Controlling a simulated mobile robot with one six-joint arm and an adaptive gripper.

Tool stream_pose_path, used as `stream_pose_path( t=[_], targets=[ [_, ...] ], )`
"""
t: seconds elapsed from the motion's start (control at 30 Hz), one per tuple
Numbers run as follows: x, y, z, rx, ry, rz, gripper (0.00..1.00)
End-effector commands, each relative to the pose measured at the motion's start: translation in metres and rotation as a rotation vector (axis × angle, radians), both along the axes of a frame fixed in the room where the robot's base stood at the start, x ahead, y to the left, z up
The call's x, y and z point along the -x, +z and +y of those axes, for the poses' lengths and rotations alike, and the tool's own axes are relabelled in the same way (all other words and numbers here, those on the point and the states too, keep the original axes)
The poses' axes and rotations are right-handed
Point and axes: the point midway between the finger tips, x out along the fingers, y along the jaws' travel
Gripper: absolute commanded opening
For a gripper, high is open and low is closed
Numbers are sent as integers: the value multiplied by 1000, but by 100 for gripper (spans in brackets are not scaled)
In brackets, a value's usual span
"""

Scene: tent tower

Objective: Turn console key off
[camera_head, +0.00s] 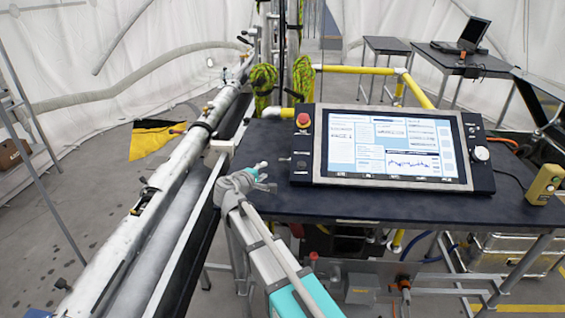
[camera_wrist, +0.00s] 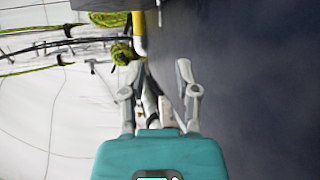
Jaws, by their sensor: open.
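The console (camera_head: 395,184) stands tilted on a dark table, with a lit screen (camera_head: 392,148) and a black frame. A red round button (camera_head: 303,120) sits at the top of its left panel. Small dark controls (camera_head: 301,165) show lower on that panel; I cannot tell which one is the key or how it is turned. My gripper (camera_head: 267,175) is open and empty, over the table's left edge, left of the console and apart from it. In the wrist view its two fingers (camera_wrist: 158,70) are spread, and the console is not recognisable there.
The dark table (camera_head: 400,208) has bare top in front of the console. A long metal pipe (camera_head: 160,195) runs along the left. A yellow control box (camera_head: 544,184) stands at the right. Yellow rails (camera_head: 357,70) and green-yellow rope (camera_head: 262,78) are behind.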

Motion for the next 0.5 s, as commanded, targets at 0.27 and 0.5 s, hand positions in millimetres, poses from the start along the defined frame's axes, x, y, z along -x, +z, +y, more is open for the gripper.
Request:
stream_pose_path(
  t=[0.27,0.5],
  targets=[
    [-3,-1,-2,-1,-2,1,41],
    [-19,-7,-9,-2,-4,2,41]
  ],
)
